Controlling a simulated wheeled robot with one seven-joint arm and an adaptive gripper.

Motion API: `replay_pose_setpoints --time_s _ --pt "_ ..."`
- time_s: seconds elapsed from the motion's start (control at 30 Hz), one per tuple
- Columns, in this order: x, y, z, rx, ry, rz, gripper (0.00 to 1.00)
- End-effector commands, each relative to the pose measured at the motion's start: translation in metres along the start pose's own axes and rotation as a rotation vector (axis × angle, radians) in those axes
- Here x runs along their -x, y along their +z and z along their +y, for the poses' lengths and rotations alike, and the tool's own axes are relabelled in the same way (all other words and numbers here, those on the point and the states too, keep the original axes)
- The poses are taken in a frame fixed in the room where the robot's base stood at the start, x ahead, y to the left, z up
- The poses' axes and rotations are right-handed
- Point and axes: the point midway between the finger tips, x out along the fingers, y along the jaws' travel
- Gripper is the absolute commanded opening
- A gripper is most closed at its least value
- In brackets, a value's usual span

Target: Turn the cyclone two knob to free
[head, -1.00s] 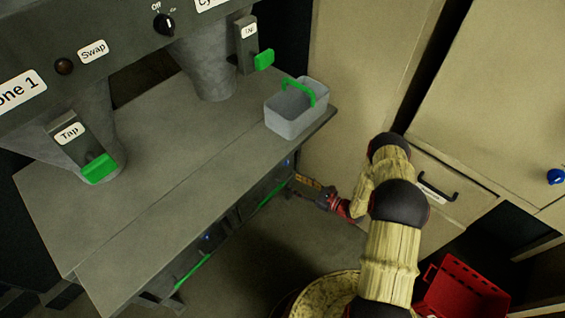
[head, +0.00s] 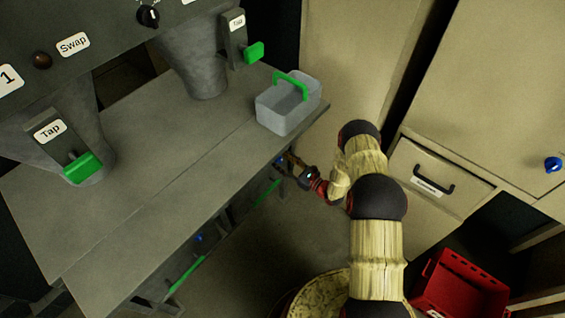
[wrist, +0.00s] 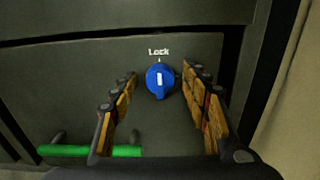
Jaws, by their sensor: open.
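A blue knob (wrist: 160,81) with a white pointer mark sits on a dark panel below the word "Lock" in the wrist view. Its mark points up, toward "Lock". My gripper (wrist: 160,84) is open, with one finger on each side of the knob and visible gaps between. I cannot tell how far the fingertips are from the panel. In the head view my gripper (head: 289,163) is at the front of the bench, just under its edge near the right end, and hides this knob there.
A green handle bar (wrist: 90,151) is at the lower left in the wrist view. In the head view a grey bin (head: 288,112) with a green handle stands on the bench (head: 150,150). A red crate (head: 460,285) is on the floor at right, beside a drawer cabinet (head: 440,180).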

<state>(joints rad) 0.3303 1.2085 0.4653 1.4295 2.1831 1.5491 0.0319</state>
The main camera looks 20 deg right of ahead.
Motion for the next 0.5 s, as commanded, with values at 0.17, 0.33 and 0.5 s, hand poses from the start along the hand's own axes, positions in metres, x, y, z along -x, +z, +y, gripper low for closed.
replay_pose_setpoints --time_s 0.17,0.33,0.5 --pt "0.0000 0.0004 -0.0002 0.000 0.000 0.000 0.47" --pt "0.0001 0.0003 -0.0002 0.001 0.000 0.000 0.38" --pt "0.0002 0.0003 -0.0002 0.001 0.000 0.000 0.28"
